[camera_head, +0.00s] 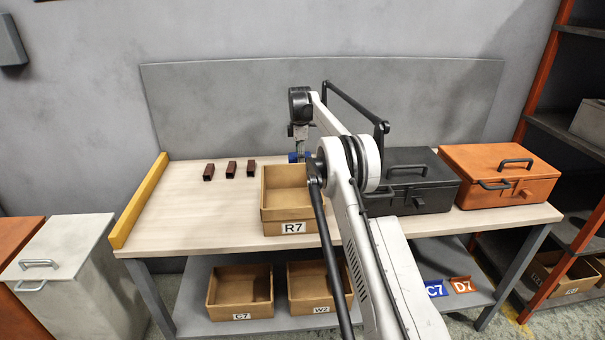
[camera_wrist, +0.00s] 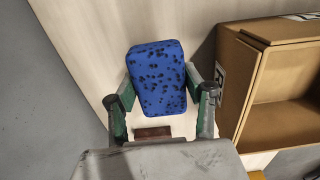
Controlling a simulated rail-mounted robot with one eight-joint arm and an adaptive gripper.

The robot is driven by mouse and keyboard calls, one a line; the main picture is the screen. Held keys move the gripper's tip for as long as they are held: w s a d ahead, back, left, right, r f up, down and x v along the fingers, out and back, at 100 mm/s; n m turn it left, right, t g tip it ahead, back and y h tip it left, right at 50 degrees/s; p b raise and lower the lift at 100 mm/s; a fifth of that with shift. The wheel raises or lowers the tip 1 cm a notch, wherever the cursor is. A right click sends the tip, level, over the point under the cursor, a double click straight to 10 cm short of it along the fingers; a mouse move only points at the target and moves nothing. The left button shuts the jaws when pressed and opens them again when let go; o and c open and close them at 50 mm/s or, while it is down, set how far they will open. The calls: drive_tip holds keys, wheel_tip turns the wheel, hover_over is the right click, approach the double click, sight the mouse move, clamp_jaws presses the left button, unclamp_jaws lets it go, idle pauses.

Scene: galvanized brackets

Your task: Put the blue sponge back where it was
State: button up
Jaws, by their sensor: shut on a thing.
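The blue sponge (camera_wrist: 157,72) with dark specks is between the two fingers of my gripper (camera_wrist: 161,92) in the wrist view. My gripper is shut on it. In the head view only a small blue part of the sponge (camera_head: 292,157) shows, behind the R7 box and left of my arm. My gripper (camera_head: 301,151) is mostly hidden there by my arm. I cannot tell whether the sponge touches the table.
An open cardboard box labelled R7 (camera_head: 287,213) stands just in front on the table (camera_head: 185,225). Several dark red blocks (camera_head: 231,169) lie to the left. A black toolbox (camera_head: 418,178) and an orange toolbox (camera_head: 505,165) stand right. The table's left part is mostly clear.

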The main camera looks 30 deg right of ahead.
drive_tip(key=shift+f, duration=2.8)
drive_tip(key=shift+f+b, duration=0.2)
drive_tip(key=shift+b, duration=0.15)
drive_tip(key=o, duration=1.1)
